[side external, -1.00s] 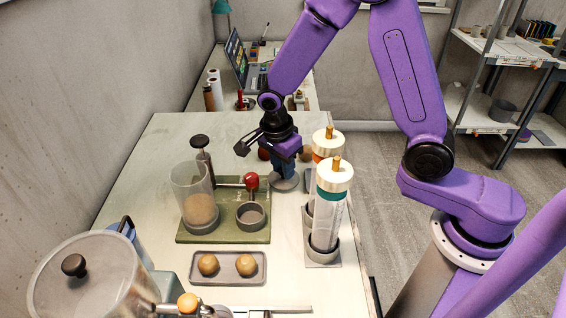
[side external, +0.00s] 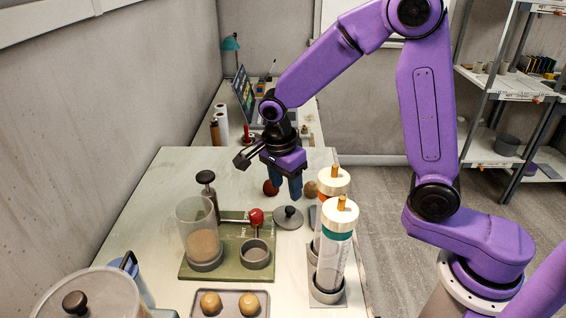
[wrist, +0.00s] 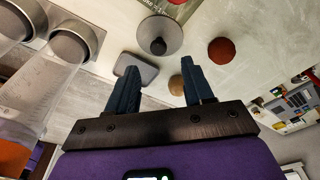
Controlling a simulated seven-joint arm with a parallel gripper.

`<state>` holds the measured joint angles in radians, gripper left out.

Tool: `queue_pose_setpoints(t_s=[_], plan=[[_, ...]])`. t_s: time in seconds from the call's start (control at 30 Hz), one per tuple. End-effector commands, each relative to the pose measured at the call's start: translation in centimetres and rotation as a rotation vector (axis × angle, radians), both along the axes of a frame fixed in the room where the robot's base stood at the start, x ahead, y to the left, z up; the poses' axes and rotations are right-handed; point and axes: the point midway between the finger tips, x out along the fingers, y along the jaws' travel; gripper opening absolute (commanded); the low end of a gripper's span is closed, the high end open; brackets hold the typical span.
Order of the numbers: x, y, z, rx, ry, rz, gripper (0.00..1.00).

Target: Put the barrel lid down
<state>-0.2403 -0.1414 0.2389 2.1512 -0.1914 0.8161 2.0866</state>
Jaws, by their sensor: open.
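A grey round lid with a dark knob (side external: 289,219) lies flat on the pale table, right of the green base. It also shows in the wrist view (wrist: 172,36), beyond my fingertips. My gripper (side external: 286,192) is open and empty, above and behind the lid in the side view. In the wrist view my gripper (wrist: 160,66) has its two blue fingers spread with nothing between them. A clear cylinder holding brown clay (side external: 203,243) stands open-topped on the green base (side external: 228,272).
Two clear tubes with white caps (side external: 340,214) stand close right of the lid. A red ball (wrist: 221,50) and a tan ball (wrist: 176,82) lie near my fingers. A red-knobbed lever (side external: 256,216) is left of the lid. A clear drum (side external: 110,292) stands front left.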

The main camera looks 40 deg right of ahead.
Motion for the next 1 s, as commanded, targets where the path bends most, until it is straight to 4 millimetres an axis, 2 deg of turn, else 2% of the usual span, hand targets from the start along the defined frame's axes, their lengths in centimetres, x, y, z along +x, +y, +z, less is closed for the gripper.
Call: queue_pose_setpoints(t_s=[0.03,0.2,0.4,0.87,1.0], plan=[[0.2,0.2,1.2,0.003,-0.008,-0.001,0.52],[0.1,0.7,4.2,0.002,-0.005,0.000,0.52],[0.0,0.9,6.2,0.000,0.000,-0.001,0.52],[0.0,1.0,6.8,0.000,-0.001,0.007,0.52],[0.2,0.7,7.0,0.008,-0.020,0.113,0.52]])
